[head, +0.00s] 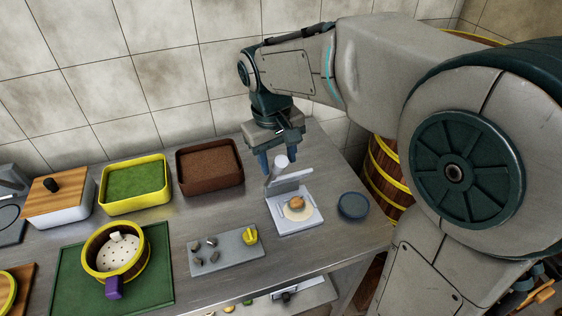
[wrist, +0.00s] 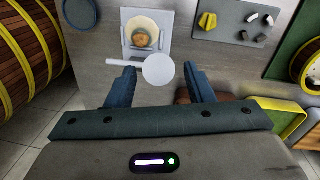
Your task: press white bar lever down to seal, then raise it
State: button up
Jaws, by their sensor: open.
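The white press (head: 294,218) stands near the right end of the steel table, with a round wrapper and a brown filling (head: 297,202) on its base. Its white bar lever (head: 292,178) is raised above the back of the base, with a round white knob (head: 281,161) at its end. My gripper (head: 279,162) is open, its blue fingers pointing down at the knob. In the wrist view the lever's round knob (wrist: 158,70) lies between the two open fingers, with a gap on either side; contact is not visible.
A blue round dish (head: 353,206) is right of the press. A grey board (head: 226,262) with small dark pieces and a yellow piece is left. Brown (head: 209,186) and green-filled yellow (head: 108,207) trays stand behind. A wooden barrel (head: 384,181) is beyond the table's right edge.

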jog(key=shift+d+f, duration=0.1)
jog(key=shift+f, duration=0.9)
